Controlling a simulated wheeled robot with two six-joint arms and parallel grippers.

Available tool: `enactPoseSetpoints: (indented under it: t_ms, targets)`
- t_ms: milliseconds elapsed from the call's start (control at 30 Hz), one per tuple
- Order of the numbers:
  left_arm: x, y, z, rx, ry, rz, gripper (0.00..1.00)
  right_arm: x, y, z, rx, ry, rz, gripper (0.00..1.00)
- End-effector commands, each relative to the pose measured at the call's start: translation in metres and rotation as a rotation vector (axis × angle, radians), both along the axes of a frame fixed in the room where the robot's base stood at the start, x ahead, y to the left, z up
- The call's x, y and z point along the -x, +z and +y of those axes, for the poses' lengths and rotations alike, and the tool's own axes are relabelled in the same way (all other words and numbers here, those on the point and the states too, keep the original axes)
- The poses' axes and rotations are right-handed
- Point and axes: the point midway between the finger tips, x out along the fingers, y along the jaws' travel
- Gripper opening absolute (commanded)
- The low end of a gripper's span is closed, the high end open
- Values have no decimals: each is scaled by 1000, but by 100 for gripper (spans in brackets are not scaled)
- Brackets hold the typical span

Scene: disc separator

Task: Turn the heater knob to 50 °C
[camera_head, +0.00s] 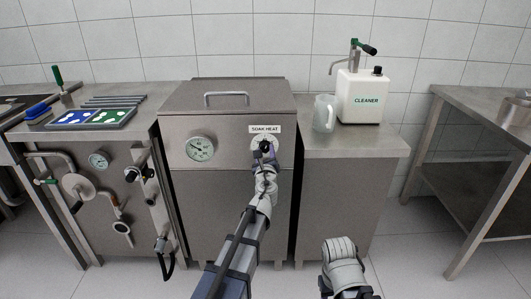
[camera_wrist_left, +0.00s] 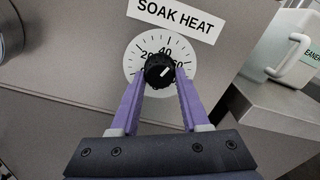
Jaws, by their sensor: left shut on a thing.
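The black heater knob (camera_wrist_left: 158,71) sits on a white dial (camera_wrist_left: 141,52) under the SOAK HEAT label (camera_wrist_left: 172,14). In the left wrist view my left gripper (camera_wrist_left: 159,78) has its purple fingers on both sides of the knob, shut on it. The knob's white mark slants up and right, toward the dial between 40 and 60; the exact reading is hard to tell. Fingers and knob hide the lower dial. In the head view my left gripper (camera_head: 264,152) is at the dial (camera_head: 265,139) on the tank front.
A round thermometer gauge (camera_head: 200,148) is left of the dial on the steel tank (camera_head: 225,190), whose lid (camera_head: 240,92) is closed. A clear jug (camera_head: 325,113) and a white cleaner container (camera_head: 362,97) stand on the right counter. Pipes and valves are at the left.

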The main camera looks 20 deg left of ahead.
Motion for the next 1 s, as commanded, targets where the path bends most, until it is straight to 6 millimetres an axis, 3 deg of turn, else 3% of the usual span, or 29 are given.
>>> enactPoseSetpoints:
  t_ms: [800, 833, 1000]
  targets:
    - [1, -1, 0, -100, -2, 29, 0, 0, -1, 0, 0, 0, 0, 50]
    - [1, -1, 0, -100, -2, 29, 48, 0, -1, 0, 0, 0, 0, 50]
    - [1, -1, 0, -101, -1, 30, 67, 0, 0, 0, 0, 0, 0, 50]
